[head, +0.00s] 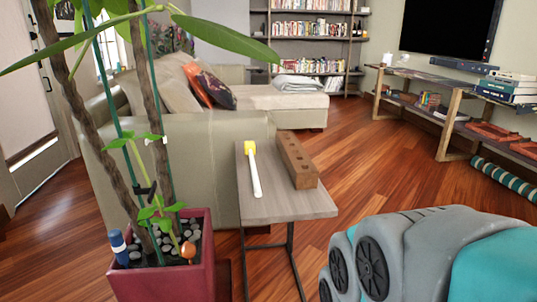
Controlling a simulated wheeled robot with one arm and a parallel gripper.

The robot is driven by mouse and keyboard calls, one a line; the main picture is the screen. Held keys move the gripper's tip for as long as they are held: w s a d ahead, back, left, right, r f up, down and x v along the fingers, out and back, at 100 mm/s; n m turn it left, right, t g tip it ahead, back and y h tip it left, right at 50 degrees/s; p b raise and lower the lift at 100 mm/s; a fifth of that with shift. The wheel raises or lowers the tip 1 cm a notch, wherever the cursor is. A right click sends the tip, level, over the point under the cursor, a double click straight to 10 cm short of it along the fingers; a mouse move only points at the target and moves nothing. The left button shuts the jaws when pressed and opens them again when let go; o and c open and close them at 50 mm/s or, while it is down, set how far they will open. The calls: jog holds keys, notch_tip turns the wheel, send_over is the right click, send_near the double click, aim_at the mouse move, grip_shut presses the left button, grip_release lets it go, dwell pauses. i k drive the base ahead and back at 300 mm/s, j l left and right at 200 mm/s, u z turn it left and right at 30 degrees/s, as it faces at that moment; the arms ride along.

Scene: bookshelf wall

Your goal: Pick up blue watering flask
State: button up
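The blue watering flask (118,245) stands upright in the left front corner of a dark red plant pot (160,278). It has a blue top, a white band and a blue lower part, and its lower end is hidden in the pot. My gripper is not in view. A grey and teal part of my arm fills the lower right, well to the right of the pot and apart from it.
Plant stems and leaves rise from the pot, with an orange object (188,251) among its stones. A small side table (285,207) holds a yellow-headed, white-handled hammer-like tool (253,172) and a brown block (297,163). A sofa (200,160) stands behind. Wooden floor is open at right.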

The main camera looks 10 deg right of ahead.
aim_at(119, 244)
jog(key=j, duration=1.45)
jog(key=u, duration=0.05)
